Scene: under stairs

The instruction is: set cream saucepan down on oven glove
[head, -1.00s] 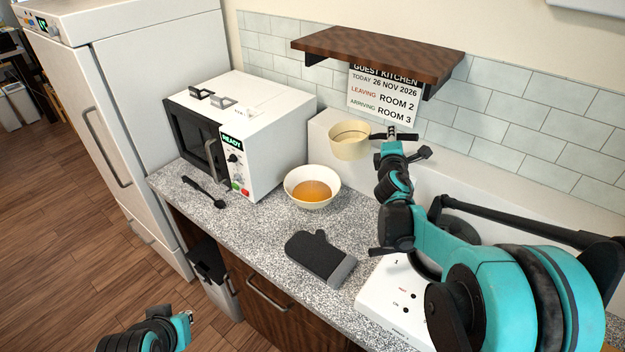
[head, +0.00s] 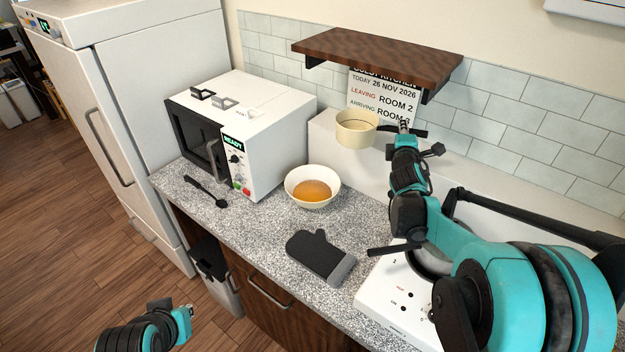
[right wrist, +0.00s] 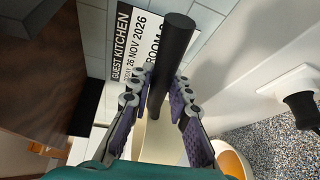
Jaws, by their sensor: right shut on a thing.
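The cream saucepan (head: 355,131) is in the air, roughly level, in front of the sign and below the wooden shelf. My right gripper (head: 404,130) is shut on its dark handle, which also shows between the fingers in the right wrist view (right wrist: 172,62). The pan's cream body (right wrist: 160,142) is partly hidden there by the fingers. The dark grey oven glove (head: 318,255) lies flat on the speckled worktop, in front of and lower than the pan, with nothing on it. My left gripper (head: 184,318) is low at the front left, away from both; its fingers are unclear.
A cream bowl (head: 290,186) of orange liquid stands behind the glove. A white microwave (head: 270,135) and a black utensil (head: 205,190) are to the left. The white hob (head: 375,300) with a dark-handled pan is at right. The shelf (head: 375,52) overhangs.

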